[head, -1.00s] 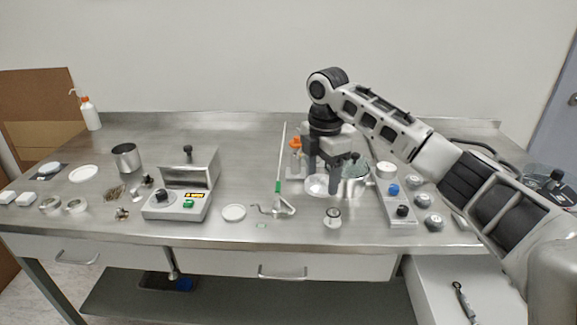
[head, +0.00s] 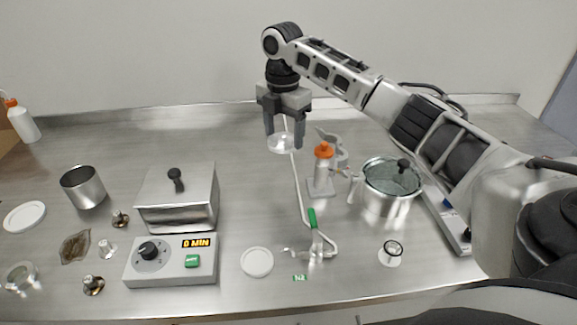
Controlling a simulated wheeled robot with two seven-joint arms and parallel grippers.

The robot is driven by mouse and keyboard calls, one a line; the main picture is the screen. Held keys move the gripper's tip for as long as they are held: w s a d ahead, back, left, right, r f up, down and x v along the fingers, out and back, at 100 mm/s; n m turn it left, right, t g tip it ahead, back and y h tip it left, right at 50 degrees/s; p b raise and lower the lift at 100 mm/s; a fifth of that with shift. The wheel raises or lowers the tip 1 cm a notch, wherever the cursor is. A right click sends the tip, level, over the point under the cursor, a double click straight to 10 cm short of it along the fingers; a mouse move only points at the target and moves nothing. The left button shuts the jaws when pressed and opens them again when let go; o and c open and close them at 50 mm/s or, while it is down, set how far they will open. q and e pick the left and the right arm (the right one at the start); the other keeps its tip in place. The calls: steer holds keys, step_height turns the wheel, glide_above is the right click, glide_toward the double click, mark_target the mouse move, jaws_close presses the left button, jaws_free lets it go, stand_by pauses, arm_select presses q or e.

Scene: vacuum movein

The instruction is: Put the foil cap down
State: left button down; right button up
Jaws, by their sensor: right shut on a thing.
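The foil cap (head: 281,145) is a pale, shiny, shallow round piece at the tips of my right gripper (head: 283,138) in the head view. The gripper points down over the back middle of the bench and is shut on the cap. The cap looks to be held above the bench top, though its exact height is hard to judge. My left gripper is not in view.
A glass-lidded steel pot (head: 387,203) and an orange-capped bottle (head: 322,165) stand right of the cap. A control box (head: 170,262) is at left. Bare bench (head: 235,135) lies left of the gripper.

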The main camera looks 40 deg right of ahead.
glide_above(285, 184)
step_height(285, 184, down, 6)
steer(key=shift+d+f, duration=0.1)
steer(key=shift+f, duration=2.8)
steer(key=shift+f, duration=0.1)
steer(key=o, duration=1)
steer(key=shift+o, duration=0.2)
